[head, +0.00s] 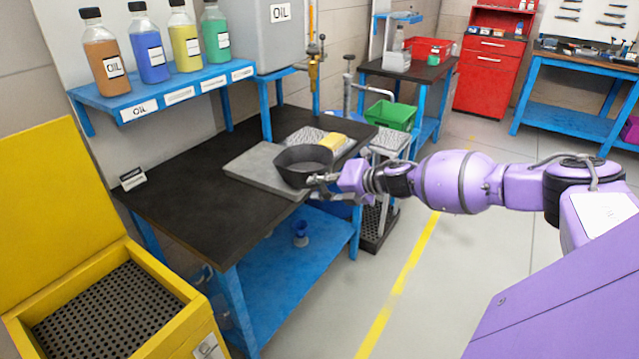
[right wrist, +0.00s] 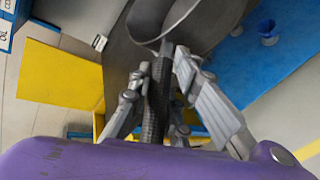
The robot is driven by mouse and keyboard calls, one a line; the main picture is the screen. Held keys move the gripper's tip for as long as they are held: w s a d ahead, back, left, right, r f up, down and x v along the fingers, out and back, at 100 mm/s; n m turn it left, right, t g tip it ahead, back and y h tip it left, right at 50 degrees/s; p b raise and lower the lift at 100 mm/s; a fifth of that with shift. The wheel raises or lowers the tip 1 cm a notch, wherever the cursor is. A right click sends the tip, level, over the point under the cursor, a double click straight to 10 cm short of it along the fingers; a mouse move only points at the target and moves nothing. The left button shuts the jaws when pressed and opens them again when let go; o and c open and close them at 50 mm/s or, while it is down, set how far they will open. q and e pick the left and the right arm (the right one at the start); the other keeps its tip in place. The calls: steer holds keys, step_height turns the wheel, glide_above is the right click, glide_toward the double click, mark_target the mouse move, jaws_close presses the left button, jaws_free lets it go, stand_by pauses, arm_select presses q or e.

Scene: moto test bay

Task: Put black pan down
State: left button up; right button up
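The black pan (head: 303,166) is at the front right part of the grey plate on the black-topped bench. It looks upright, and I cannot tell whether its base touches the plate. My right gripper (head: 326,180) comes in from the right at the pan's handle. In the right wrist view the fingers of this gripper (right wrist: 162,68) close on both sides of the dark handle (right wrist: 157,100), and the pan's body (right wrist: 190,22) shows beyond them. My left gripper is not in view.
The grey plate (head: 252,172) lies on the bench top (head: 190,205). A yellow sponge-like block (head: 333,141) lies behind the pan. Several bottles stand on a blue shelf (head: 165,92) at the back left. A yellow open bin (head: 180,285) is at front left. The left bench top is mostly clear.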

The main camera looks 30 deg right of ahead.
steer(key=o, duration=0.4)
steer(key=shift+r, duration=0.1)
steer(key=shift+c, duration=0.2)
